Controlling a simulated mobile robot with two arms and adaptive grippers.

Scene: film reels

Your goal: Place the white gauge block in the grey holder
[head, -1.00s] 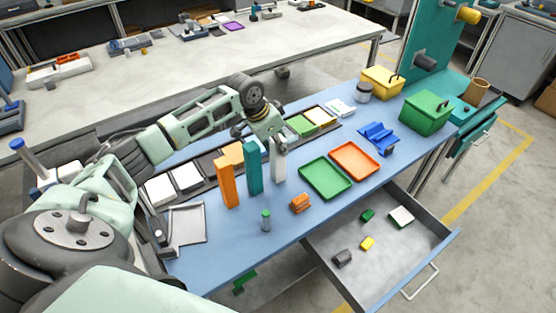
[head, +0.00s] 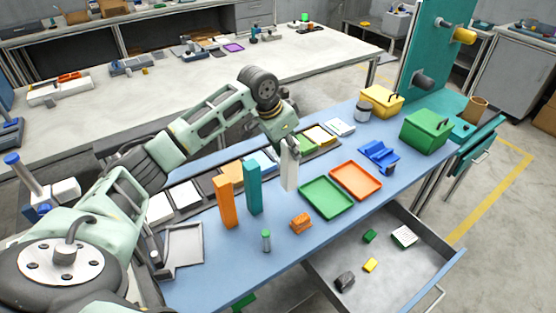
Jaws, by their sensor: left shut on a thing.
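The white gauge block (head: 289,171) is a tall, narrow white bar, held upright near the middle of the blue table. My left gripper (head: 292,148) reaches over from behind and is shut on its upper end. The block's base seems a little above the table, right of a tall teal block (head: 253,187) and a tall orange block (head: 226,203). A shallow grey tray-like piece (head: 185,246) lies at the table's left end; I cannot tell whether it is the grey holder. My right gripper is out of view.
A green tray (head: 326,197) and an orange tray (head: 355,181) lie right of the white block. An open drawer (head: 400,270) sticks out at front right.

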